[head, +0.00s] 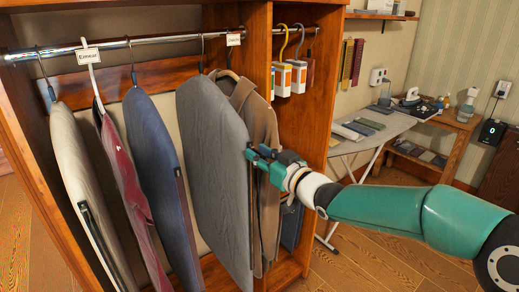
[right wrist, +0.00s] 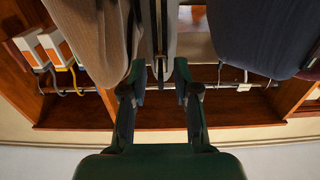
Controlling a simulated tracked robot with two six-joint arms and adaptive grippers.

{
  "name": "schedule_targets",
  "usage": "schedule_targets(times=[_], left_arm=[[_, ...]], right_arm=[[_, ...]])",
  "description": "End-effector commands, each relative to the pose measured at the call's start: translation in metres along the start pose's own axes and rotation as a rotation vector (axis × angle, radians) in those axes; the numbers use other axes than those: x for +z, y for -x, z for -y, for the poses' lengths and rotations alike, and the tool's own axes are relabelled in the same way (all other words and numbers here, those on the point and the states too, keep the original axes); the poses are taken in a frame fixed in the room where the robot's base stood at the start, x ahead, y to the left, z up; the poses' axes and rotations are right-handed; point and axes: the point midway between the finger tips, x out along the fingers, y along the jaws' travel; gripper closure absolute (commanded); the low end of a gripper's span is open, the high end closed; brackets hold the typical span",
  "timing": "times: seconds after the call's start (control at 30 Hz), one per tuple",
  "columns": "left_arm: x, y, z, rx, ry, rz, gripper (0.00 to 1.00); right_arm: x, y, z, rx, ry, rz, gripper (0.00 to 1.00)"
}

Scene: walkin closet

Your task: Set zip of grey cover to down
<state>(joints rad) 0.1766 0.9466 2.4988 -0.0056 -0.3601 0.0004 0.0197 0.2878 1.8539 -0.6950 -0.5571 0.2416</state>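The grey cover (head: 212,130) hangs from the rail in the head view, between the navy cover and the brown coat. My right gripper (head: 252,158) is at its right front edge. In the right wrist view, which looks upside down, the cover's narrow edge (right wrist: 174,40) shows with a dark zip strip running along it. A small dark piece (right wrist: 160,74), perhaps the zip pull, is between the fingertips. My right gripper (right wrist: 160,72) has its fingers apart, with gaps on both sides of this piece. My left gripper is not in view.
The brown coat (head: 257,115) hangs close on the right of the grey cover. The navy cover (head: 152,140), a red garment (head: 118,160) and a beige cover (head: 72,160) hang to the left. A wooden divider (head: 259,40) and an ironing board (head: 385,125) are farther right.

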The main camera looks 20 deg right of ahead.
Motion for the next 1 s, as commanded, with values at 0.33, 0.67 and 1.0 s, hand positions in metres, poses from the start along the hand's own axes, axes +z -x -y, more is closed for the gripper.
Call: schedule_targets(times=[0.33,0.67,1.0], left_arm=[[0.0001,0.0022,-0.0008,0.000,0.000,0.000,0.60],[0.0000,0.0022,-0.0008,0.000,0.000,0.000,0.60],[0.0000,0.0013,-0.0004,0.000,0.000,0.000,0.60]], right_arm=[[0.0004,-0.0091,0.0003,0.000,-0.001,0.000,0.70],[0.0003,-0.0088,0.0005,-0.001,-0.001,0.000,1.00],[0.0013,-0.0073,-0.0025,0.002,-0.001,0.000,1.00]])
